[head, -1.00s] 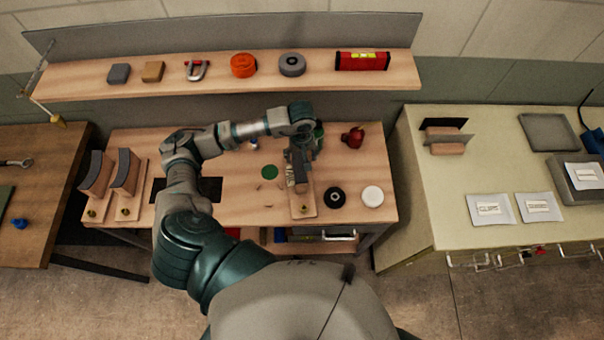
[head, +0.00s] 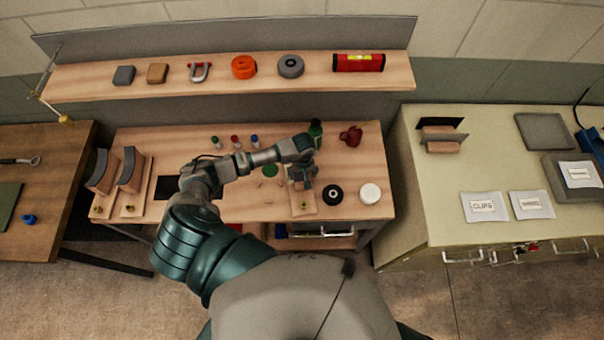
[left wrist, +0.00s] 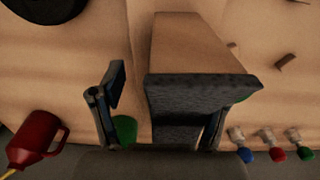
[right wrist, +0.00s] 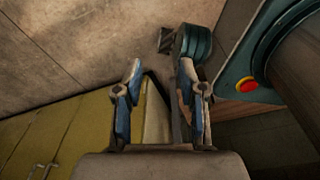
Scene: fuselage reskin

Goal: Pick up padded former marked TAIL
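A padded former, a wooden block with a dark pad (left wrist: 200,88), fills the middle of the left wrist view. Its wooden board (head: 303,204) shows on the middle bench in the head view. I cannot read a TAIL mark on it. My left gripper (head: 301,177) is over this former with its fingers apart. In the left wrist view one finger stands clear to the left of the pad and the other is partly hidden behind it. Two more padded formers (head: 102,174) (head: 130,172) stand at the bench's left end. My right gripper (right wrist: 161,78) is open and empty, away from the bench.
Several small bottles (head: 235,141) stand behind the forearm. A shelf (head: 210,85) runs above the bench's back.

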